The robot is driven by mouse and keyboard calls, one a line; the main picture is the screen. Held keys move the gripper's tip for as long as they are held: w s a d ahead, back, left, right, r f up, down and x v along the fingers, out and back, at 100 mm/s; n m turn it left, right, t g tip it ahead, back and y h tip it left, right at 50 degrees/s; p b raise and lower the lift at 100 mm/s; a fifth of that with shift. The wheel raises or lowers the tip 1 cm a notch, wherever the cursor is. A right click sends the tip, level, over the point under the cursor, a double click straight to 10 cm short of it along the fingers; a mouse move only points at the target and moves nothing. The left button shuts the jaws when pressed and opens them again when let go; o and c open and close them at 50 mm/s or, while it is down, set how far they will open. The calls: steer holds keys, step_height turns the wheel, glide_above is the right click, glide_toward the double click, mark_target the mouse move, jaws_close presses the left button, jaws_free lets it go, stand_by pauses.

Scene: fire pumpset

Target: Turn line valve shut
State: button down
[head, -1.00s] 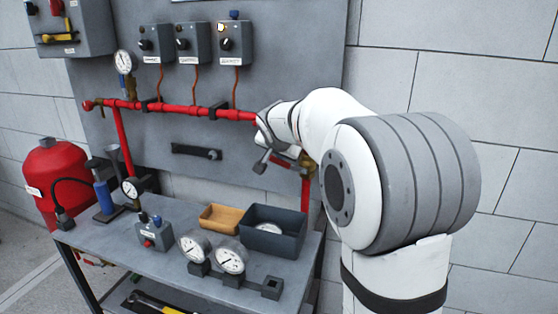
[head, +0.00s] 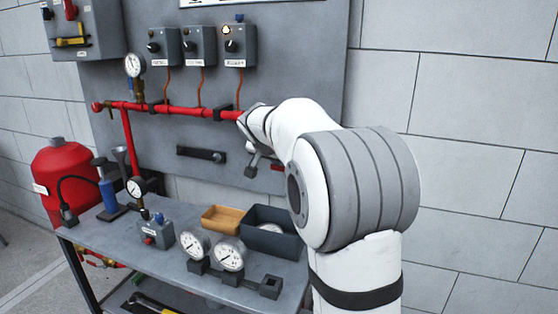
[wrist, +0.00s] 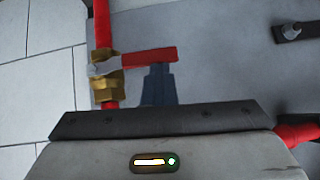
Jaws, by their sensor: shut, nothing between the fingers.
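The line valve is a brass body (wrist: 106,80) on a vertical red pipe (wrist: 103,25), at the left of the wrist view. Its red lever (wrist: 150,57) points right, crosswise to the pipe. My gripper (wrist: 160,72) is shut and empty, with its dark fingertips right at the lever's lower edge in the picture. I cannot tell whether they touch. In the head view, my gripper (head: 256,168) is in front of the grey panel, below the red horizontal pipe (head: 180,110). A bit of red shows just right of it; my arm hides the valve body there.
A bench (head: 180,262) below carries gauges (head: 230,256), a dark bin (head: 262,243), a wooden tray (head: 225,222) and a blue-bodied pump (head: 107,192). A dark bar (head: 200,153) is mounted on the panel left of my gripper. Bare wall lies to the right.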

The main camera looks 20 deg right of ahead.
steer(key=shift+d, duration=0.15)
steer(key=v, duration=0.8)
steer(key=shift+p, duration=0.3)
